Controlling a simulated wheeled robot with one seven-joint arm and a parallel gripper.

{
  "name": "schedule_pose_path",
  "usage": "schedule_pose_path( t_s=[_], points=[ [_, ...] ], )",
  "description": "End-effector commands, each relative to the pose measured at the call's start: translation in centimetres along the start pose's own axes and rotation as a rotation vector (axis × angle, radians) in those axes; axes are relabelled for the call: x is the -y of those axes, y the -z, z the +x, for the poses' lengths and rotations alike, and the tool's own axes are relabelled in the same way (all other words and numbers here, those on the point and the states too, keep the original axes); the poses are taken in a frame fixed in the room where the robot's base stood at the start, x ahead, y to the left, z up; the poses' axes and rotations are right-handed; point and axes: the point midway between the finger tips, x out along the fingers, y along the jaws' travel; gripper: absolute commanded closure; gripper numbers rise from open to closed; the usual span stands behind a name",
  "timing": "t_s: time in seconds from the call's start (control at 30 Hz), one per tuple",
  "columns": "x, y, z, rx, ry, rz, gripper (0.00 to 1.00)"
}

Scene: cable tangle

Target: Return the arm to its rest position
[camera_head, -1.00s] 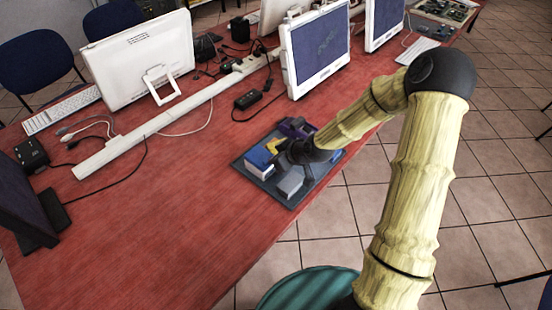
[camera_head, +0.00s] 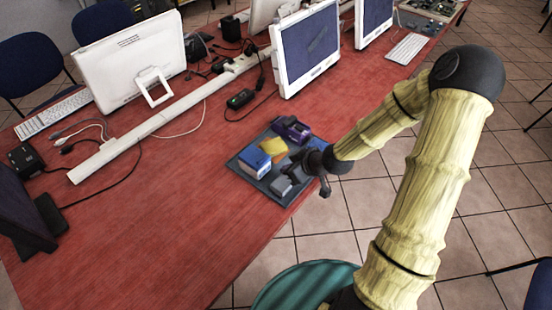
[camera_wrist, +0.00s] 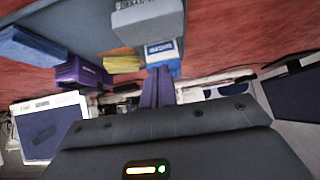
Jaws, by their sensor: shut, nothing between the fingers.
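My gripper (camera_head: 297,168) is at the right edge of the grey-blue tray (camera_head: 238,167) in the head view, at the end of my bent yellow arm. Its fingers (camera_wrist: 158,85) are together and empty in the wrist view. The tray bears a blue-and-white box (camera_head: 254,162), a yellow item (camera_head: 274,148), a purple item (camera_head: 292,128) and a grey block (camera_head: 281,187). My gripper partly covers the tray's right side. The grey block (camera_wrist: 147,22) and blue-and-white box (camera_wrist: 162,52) also show beyond the fingers in the wrist view.
The red table (camera_head: 150,235) has a bare stretch at front left. Monitors (camera_head: 306,48), a white cable duct (camera_head: 140,135), and a black adapter (camera_head: 240,99) with cables lie behind the tray. Tiled floor (camera_head: 340,215) is open beyond the table's right edge.

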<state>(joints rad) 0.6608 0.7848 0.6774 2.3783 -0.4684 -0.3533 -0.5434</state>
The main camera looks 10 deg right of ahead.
Motion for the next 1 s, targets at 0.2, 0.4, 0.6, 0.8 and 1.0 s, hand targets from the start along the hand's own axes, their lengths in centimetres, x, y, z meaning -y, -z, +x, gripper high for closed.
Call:
schedule_pose_path(
  t_s=[0.2,0.4,0.6,0.8,1.0],
  points=[
    [0.0,-2.0,-0.8,0.0,0.0,0.0,1.0],
    [0.0,-2.0,-0.9,0.0,0.0,0.0,1.0],
    [0.0,-2.0,-0.9,0.0,0.0,0.0,1.0],
    [0.0,-2.0,-1.1,0.012,-0.002,0.001,1.0],
    [0.4,-2.4,-3.3,0.149,-0.031,0.039,1.0]
  ],
)
